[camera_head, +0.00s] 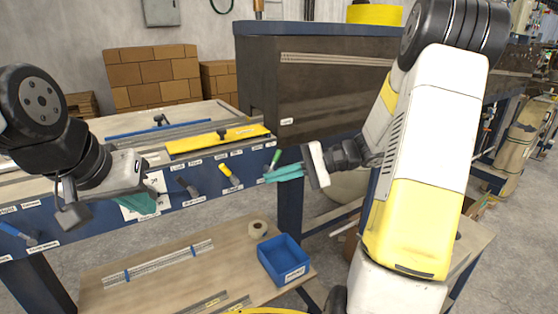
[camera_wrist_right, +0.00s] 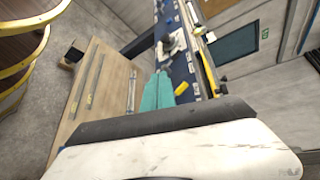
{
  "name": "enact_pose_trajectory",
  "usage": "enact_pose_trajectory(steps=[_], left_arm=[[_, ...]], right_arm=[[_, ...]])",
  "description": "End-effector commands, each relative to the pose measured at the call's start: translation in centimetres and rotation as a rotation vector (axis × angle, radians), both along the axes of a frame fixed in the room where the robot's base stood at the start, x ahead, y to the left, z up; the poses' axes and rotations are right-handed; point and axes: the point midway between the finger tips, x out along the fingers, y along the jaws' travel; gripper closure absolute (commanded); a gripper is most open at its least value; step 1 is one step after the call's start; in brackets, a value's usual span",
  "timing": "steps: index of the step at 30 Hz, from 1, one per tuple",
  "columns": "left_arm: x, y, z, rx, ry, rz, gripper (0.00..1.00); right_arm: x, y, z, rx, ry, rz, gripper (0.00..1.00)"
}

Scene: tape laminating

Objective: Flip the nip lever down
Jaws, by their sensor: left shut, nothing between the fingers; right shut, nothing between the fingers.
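Several small handles sit along the blue front panel (camera_head: 205,205) of the bench: a yellow one (camera_head: 229,173), a green one (camera_head: 275,157), a dark one (camera_head: 188,187) and a blue one (camera_head: 15,231). The labels are too small to read, so I cannot tell which is the nip lever. My right gripper (camera_head: 270,176), with teal fingers, is shut and empty in front of the panel's right end, close to the green handle. In the right wrist view its fingers (camera_wrist_right: 157,92) are together, beside the yellow handle (camera_wrist_right: 182,88). My left gripper (camera_head: 143,204) is shut and empty before the panel's left part.
A yellow bar (camera_head: 218,138) lies on the bench top. Below, a lower wooden shelf (camera_head: 170,270) holds a blue bin (camera_head: 284,261), a tape roll (camera_head: 258,229) and metal strips (camera_head: 160,263). A dark machine housing (camera_head: 320,90) stands behind.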

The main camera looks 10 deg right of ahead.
Motion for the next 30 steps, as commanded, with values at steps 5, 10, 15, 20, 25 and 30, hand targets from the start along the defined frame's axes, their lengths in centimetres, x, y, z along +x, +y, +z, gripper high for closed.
enact_pose_trajectory(steps=[5,10,15,20,25,30], left_arm=[[0.0,0.0,0.0,0.000,0.000,0.000,1.00],[0.0,0.0,0.0,0.000,0.000,0.000,1.00],[0.0,0.0,0.0,0.000,0.000,0.000,1.00],[0.0,0.0,0.0,0.000,0.000,0.000,1.00],[0.0,0.0,0.0,0.000,0.000,0.000,1.00],[0.0,0.0,0.0,0.000,0.000,0.000,1.00]], right_arm=[[4.8,-4.5,-2.3,0.242,-0.015,-0.177,1.00],[8.2,-9.6,-4.7,0.420,-0.067,-0.359,1.00],[9.7,-13.4,-6.7,0.520,-0.114,-0.490,1.00],[10.2,-15.0,-7.5,0.552,-0.136,-0.543,1.00],[10.2,-15.1,-7.5,0.556,-0.139,-0.548,1.00],[10.2,-15.0,-7.5,0.555,-0.139,-0.546,1.00]])
